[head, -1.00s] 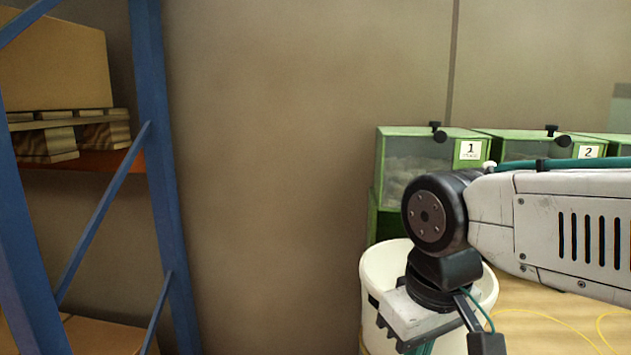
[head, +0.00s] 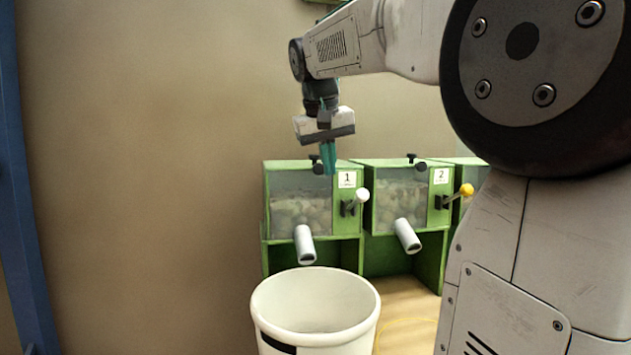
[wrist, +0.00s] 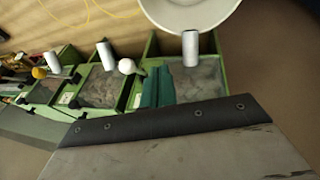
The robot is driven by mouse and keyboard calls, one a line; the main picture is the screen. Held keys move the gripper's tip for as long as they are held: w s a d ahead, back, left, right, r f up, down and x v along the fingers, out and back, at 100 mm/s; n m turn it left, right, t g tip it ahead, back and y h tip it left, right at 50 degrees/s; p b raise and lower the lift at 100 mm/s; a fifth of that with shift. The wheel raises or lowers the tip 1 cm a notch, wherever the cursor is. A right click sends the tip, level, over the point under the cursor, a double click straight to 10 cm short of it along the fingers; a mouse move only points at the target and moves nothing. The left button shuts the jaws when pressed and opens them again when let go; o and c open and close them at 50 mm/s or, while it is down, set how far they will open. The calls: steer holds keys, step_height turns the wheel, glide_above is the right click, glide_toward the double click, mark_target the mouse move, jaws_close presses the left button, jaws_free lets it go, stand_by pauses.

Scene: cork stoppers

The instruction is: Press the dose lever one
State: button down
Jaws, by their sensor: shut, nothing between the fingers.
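Dispenser 1 (head: 290,200) is a green box with a clear front and a label reading 1. Its dose lever (head: 361,196), with a white knob, sticks out from the right side of its front. The lever's white knob also shows in the wrist view (wrist: 127,66). A grey spout (head: 305,244) points down from the dispenser's front. My gripper (head: 328,172) has teal fingers, shut and empty, pointing down near the top of dispenser 1, to the left of and above the lever. In the wrist view the teal fingers (wrist: 158,88) appear beside the white knob, apart from it.
A white bucket (head: 262,310) stands below the spout. Dispenser 2 (head: 400,200), with a yellow-knobbed lever (head: 466,190), stands to the right, and another green dispenser is partly hidden behind my arm. A blue rack post (head: 25,230) is at far left. Bare wall lies between.

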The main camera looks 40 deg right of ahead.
step_height(320, 180, up, 7)
steer(key=d+h, duration=0.1)
steer(key=shift+s+d+m, duration=0.25)
steer(key=shift+d+m, duration=0.1)
steer(key=shift+m, duration=0.05)
steer(key=shift+f, duration=0.1)
glide_toward(356, 200)
step_height(356, 200, down, 3)
steer(key=shift+s+d+f, duration=0.2)
steer(key=shift+s+d, duration=0.15)
steer(key=shift+s, duration=0.05)
